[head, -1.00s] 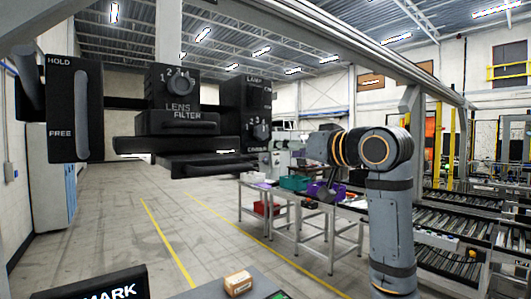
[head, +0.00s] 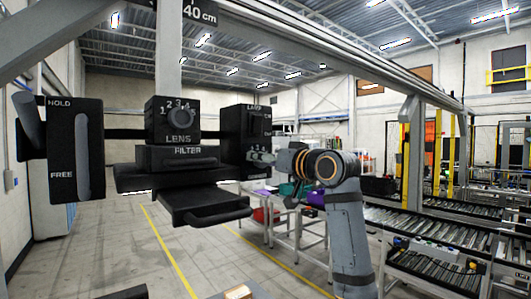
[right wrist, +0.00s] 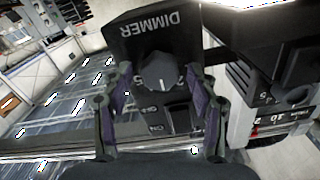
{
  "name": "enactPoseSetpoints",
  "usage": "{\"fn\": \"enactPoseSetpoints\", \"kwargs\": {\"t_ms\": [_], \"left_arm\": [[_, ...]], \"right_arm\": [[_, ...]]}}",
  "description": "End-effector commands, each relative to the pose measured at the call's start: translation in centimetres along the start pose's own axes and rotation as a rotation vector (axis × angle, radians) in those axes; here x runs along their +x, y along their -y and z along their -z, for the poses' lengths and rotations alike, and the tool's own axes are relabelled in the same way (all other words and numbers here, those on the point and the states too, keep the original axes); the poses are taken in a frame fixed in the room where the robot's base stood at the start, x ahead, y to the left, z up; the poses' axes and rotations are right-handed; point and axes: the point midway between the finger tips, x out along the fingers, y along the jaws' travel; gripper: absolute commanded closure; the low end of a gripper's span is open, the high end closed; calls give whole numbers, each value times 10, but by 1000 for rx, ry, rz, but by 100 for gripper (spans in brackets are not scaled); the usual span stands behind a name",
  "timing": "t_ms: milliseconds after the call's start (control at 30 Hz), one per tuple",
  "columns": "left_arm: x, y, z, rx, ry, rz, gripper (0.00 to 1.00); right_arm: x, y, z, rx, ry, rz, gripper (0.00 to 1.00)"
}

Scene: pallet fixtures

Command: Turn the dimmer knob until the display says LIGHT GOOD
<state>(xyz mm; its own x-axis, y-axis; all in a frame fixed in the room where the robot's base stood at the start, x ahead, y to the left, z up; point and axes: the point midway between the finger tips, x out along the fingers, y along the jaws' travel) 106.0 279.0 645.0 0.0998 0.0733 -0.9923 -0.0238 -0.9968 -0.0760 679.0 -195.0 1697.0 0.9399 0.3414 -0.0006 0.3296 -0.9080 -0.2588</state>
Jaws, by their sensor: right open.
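The black lamp box (head: 233,138) hangs at the middle of the head view, with LAMP lettered at its top. In the right wrist view the round grey dimmer knob (right wrist: 158,72) sits on a black panel under the word DIMMER, upside down. Dial digits beside it are partly hidden. My right gripper (right wrist: 160,88) is open, one finger on each side of the knob; I cannot tell whether they touch it. In the head view my right gripper (head: 262,157) covers the knob. My left gripper is out of view. No display text reading LIGHT shows.
Left of the lamp box stand a LENS knob unit (head: 172,119), black FILTER trays (head: 200,203) and a HOLD/FREE lever box (head: 75,150). An ON/OFF rocker switch (right wrist: 180,115) lies close beside the dimmer knob. Tables and roller conveyors (head: 435,225) stand behind.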

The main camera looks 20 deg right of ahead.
Motion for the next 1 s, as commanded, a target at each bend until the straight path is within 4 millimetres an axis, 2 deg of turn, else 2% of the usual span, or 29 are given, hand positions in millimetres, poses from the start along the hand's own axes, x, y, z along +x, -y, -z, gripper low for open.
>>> {"fn": "enactPoseSetpoints", "kwargs": {"t_ms": [233, 633, 1000], "left_arm": [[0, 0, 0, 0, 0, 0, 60], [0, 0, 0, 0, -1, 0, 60], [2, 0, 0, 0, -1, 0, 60]], "right_arm": [[1, 0, -1, 0, 0, 0, 42], [0, 0, -1, 0, 0, 0, 95], [0, 0, -1, -89, -1, 0, 95]]}}
